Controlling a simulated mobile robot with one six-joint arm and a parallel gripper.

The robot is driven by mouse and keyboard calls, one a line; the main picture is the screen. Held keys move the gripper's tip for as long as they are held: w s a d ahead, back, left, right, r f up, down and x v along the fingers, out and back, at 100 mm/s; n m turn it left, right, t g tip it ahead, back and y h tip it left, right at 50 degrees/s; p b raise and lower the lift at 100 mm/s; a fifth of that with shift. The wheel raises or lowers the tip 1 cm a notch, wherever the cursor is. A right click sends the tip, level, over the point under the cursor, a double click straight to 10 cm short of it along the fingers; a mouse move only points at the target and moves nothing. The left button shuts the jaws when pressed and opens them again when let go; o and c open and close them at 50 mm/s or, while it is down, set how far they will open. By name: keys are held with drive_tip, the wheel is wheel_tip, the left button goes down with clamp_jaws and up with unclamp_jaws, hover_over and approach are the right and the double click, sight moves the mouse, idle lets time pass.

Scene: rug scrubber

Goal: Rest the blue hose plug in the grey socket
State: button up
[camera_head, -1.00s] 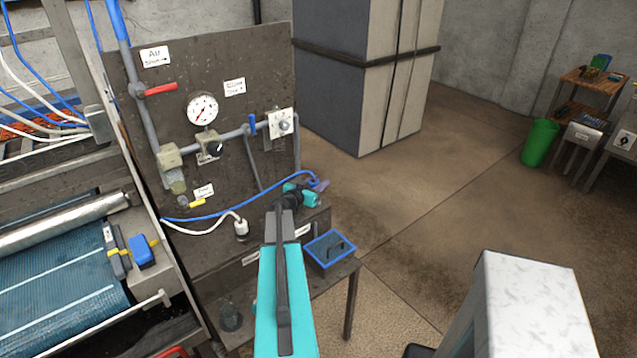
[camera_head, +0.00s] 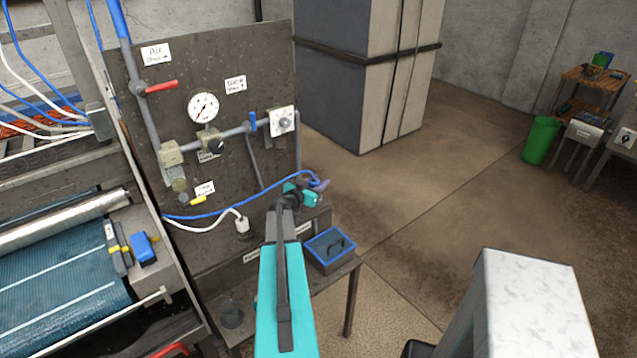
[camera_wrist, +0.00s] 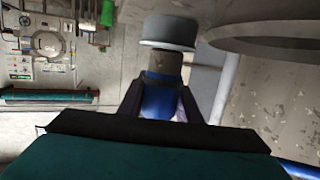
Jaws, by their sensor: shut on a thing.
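My gripper (camera_head: 319,184) is at the front of the dark panel, above the bench. In the wrist view its dark fingers (camera_wrist: 160,108) are shut on the blue hose plug (camera_wrist: 158,97), one finger on each side. The plug has a tan-grey collar and a wide pale grey end piece beyond the fingers. The blue hose (camera_head: 238,208) runs from the left of the panel up to my gripper. I cannot pick out the grey socket for certain in either view; my arm covers part of the bench.
A white plug (camera_head: 242,225) with a white hose stands on the bench ledge. A blue-rimmed tray (camera_head: 330,270) is on the bench's right. The panel bears a gauge (camera_head: 203,108), pipes and a red lever (camera_head: 161,87). Rollers and blue rug (camera_head: 60,275) lie left.

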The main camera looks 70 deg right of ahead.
drive_tip(key=shift+f, duration=0.95)
idle(0.5)
drive_tip(key=o, duration=1.3)
drive_tip(key=shift+c, duration=0.2)
drive_tip(key=shift+a, duration=0.1)
drive_tip(key=shift+b+v, duration=1.75)
drive_tip(key=shift+v, duration=5.05)
